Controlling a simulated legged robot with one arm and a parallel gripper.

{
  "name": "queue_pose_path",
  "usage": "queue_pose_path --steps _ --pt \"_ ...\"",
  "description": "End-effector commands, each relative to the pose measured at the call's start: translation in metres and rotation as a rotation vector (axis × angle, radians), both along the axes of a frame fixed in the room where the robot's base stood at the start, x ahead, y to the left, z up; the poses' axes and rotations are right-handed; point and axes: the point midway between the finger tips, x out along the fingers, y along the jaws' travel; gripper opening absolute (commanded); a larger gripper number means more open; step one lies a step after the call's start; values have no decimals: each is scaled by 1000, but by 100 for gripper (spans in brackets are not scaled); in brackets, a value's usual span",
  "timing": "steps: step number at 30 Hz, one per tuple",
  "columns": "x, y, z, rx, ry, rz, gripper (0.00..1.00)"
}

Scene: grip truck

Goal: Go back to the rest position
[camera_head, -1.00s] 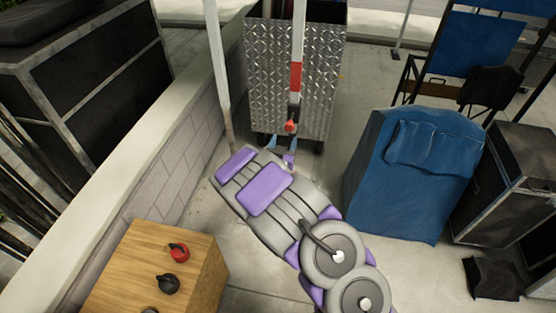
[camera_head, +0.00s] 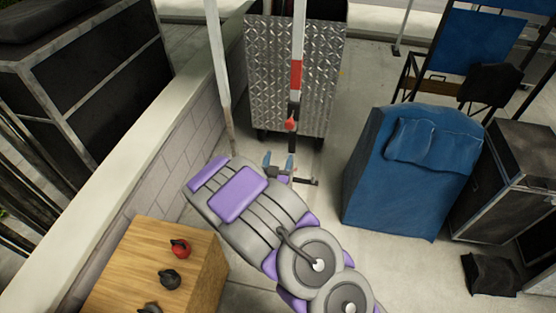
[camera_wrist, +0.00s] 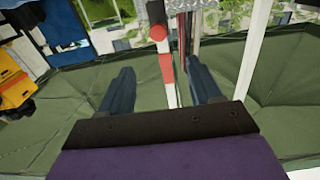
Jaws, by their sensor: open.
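My gripper (camera_head: 279,162) is open and empty in the head view, just beyond the end of my grey and purple arm. In the wrist view its two dark blue fingers (camera_wrist: 160,88) stand well apart, with nothing held between them. A pole with a red and white band (camera_head: 297,75) and a small red part (camera_head: 291,124) stands behind the gripper in the head view. In the wrist view the red and white pole (camera_wrist: 166,68) shows between and beyond the fingers. I cannot tell how close it is to them.
A diamond-plate metal cart (camera_head: 268,85) stands behind the gripper. A wooden box (camera_head: 130,265) with several knobs is at lower left, beside a low block wall (camera_head: 165,175). A blue covered object (camera_head: 385,195) and a black case (camera_head: 510,175) are at right. Some pavement between is bare.

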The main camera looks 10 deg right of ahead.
Motion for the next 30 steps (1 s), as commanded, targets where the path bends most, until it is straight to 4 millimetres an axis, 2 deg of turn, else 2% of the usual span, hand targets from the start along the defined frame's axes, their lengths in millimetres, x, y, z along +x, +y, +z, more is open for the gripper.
queue_pose_path --steps 11,20,26,30 --pt "1 -1 1 10 12 -4 64" --pt "2 -14 7 190 256 -38 64" --pt "-18 -12 17 315 480 -14 64" --pt "-44 -7 29 379 638 24 64"
